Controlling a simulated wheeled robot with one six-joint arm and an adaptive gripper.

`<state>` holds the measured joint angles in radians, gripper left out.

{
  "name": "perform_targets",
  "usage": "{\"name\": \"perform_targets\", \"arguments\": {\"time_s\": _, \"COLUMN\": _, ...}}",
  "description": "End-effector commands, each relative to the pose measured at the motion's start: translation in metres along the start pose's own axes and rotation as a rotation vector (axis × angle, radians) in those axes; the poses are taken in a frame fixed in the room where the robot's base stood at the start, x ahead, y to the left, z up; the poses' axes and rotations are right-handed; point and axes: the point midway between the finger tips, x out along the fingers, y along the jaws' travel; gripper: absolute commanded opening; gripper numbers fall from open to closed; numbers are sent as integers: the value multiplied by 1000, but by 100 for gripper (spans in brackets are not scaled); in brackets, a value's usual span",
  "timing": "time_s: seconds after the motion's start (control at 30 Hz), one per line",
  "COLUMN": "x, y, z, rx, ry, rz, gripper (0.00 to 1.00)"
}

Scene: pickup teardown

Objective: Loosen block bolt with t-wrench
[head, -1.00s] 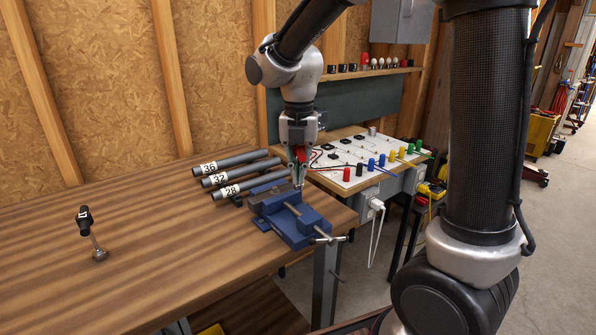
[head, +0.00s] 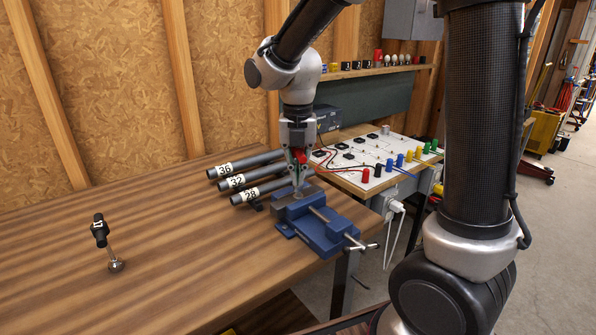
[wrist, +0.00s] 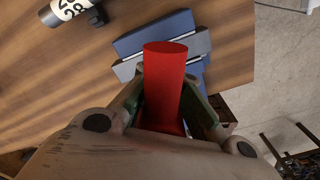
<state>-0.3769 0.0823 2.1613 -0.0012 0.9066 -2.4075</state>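My gripper (head: 298,178) points down just above the rear jaws of a blue vise (head: 325,232) near the table's right corner. Its fingers are closed around a red cylindrical handle (head: 301,157). In the wrist view the red handle (wrist: 165,85) stands between the fingers, over the vise's grey jaws (wrist: 197,43). The handle's lower end is hidden, so I cannot tell whether it is the t-wrench or touches anything. No block bolt shows clearly. A black-handled tool with a metal shaft (head: 112,247) and round foot stands tilted on the table at left.
Several dark pipes (head: 240,183) marked 36, 32 and 28 lie behind the vise on the wooden table (head: 180,260). An electrical board (head: 375,155) with coloured terminals stands behind at right. The table's middle is clear.

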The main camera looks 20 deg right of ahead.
Motion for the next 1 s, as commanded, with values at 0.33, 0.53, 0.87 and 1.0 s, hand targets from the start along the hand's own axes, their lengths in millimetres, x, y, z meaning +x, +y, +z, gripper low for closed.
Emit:
{"name": "perform_targets", "arguments": {"time_s": 0.33, "x": 11, "y": 0, "z": 0, "rx": 0, "ry": 0, "rz": 0, "gripper": 0}}
{"name": "perform_targets", "arguments": {"time_s": 0.53, "x": 17, "y": 0, "z": 0, "rx": 0, "ry": 1, "rz": -1, "gripper": 0}}
{"name": "perform_targets", "arguments": {"time_s": 0.87, "x": 18, "y": 0, "z": 0, "rx": -13, "ry": 2, "rz": -1, "gripper": 0}}
{"name": "perform_targets", "arguments": {"time_s": 1.0, "x": 19, "y": 0, "z": 0, "rx": -191, "ry": 1, "rz": -2, "gripper": 0}}
